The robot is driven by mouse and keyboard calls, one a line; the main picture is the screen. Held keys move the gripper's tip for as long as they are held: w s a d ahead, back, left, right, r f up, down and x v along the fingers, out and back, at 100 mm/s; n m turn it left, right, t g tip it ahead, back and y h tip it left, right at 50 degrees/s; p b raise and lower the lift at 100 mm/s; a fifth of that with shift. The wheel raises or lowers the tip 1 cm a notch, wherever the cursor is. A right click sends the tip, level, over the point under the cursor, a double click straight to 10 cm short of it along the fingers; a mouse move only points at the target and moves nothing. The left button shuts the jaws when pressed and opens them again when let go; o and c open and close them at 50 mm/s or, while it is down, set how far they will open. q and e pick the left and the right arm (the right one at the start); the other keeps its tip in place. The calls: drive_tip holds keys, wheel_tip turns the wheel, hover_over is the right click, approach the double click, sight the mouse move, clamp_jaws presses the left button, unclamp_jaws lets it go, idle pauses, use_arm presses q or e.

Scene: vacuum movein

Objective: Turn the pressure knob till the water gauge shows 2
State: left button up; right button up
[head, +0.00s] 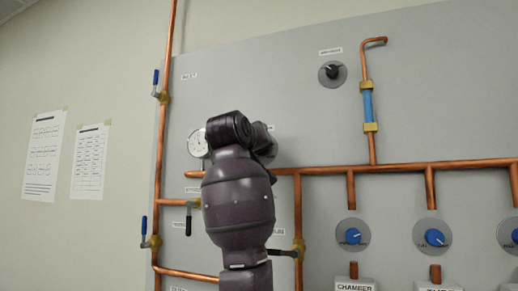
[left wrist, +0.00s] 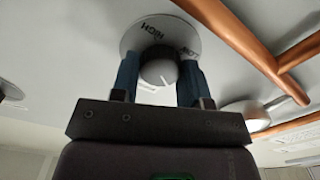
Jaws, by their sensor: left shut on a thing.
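In the head view, my left arm stands before the panel and hides this knob and the gripper's fingers. A white round gauge (head: 197,143) shows just left of my arm, its right edge close to it. Its needle is too small to read. My right gripper is in neither view.
Copper pipes (head: 400,167) run across the grey panel (head: 270,85). Another dark knob (head: 333,72) is higher up. Blue knobs (head: 352,236) are at the lower right. Valve handles (head: 155,78) stick out at the left. Two paper sheets (head: 43,155) hang on the wall.

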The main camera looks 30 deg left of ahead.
use_arm(q)
drive_tip(key=shift+n, duration=1.1)
drive_tip(key=o, duration=0.9)
drive_tip(key=b+v, duration=0.2)
drive_tip(key=v, duration=0.8)
drive_tip(key=shift+s+d+b, duration=0.15)
drive_tip(key=shift+s+b, duration=0.15)
drive_tip(key=shift+s, duration=0.05)
